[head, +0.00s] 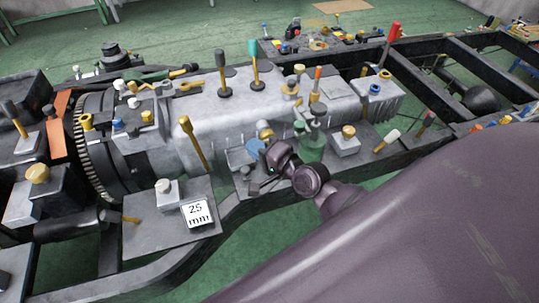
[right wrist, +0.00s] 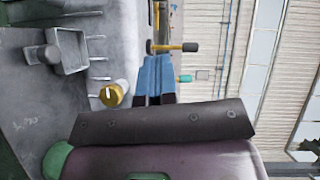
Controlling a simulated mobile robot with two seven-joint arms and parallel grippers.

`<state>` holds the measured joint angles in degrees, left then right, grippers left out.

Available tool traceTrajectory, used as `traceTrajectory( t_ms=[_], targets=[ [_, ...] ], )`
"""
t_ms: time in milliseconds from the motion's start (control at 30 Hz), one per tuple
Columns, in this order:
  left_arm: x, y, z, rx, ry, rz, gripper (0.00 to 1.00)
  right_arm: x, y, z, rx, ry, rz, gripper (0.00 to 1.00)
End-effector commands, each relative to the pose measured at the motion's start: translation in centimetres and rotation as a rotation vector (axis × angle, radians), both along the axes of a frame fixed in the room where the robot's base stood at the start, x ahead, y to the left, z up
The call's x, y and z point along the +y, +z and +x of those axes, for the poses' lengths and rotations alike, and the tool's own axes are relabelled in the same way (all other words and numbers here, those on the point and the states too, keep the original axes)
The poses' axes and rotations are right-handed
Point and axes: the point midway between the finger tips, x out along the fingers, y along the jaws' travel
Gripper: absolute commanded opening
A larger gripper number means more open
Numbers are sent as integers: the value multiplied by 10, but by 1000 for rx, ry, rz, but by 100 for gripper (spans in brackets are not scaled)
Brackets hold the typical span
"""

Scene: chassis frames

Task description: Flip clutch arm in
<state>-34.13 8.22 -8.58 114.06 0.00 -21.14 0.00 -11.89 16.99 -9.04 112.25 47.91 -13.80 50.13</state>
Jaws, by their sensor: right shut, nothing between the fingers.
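Nothing is labelled as the clutch arm, and I cannot tell which lever it is. A slanted yellow lever (head: 196,145) stands at the near side of the grey gearbox housing (head: 200,105). Two upright levers, one dark-knobbed (head: 222,72) and one teal-knobbed (head: 255,66), stand on top. My right gripper (head: 257,147) is at the housing's near side, right of the slanted lever and apart from it. In the right wrist view its blue fingers (right wrist: 154,78) are shut and empty. A yellow lever with a dark knob (right wrist: 173,47) shows beyond the fingertips. My left gripper is out of view.
A toothed flywheel ring (head: 85,150) is at the left. A yellow cap (right wrist: 112,95) is close beside the fingers. My right arm covers the lower right. Several knobs and levers crowd the housing.

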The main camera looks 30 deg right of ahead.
Motion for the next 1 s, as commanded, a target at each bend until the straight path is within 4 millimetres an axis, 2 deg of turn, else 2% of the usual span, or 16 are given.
traceTrajectory(
  t_ms=[100,300,1000],
  targets=[
    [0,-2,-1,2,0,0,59,-6,0,-19,1,1,-3,0],
    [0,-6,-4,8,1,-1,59,-13,1,-38,2,1,-1,0],
    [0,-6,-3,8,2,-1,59,-15,3,-43,-1,1,-3,0]
  ],
)
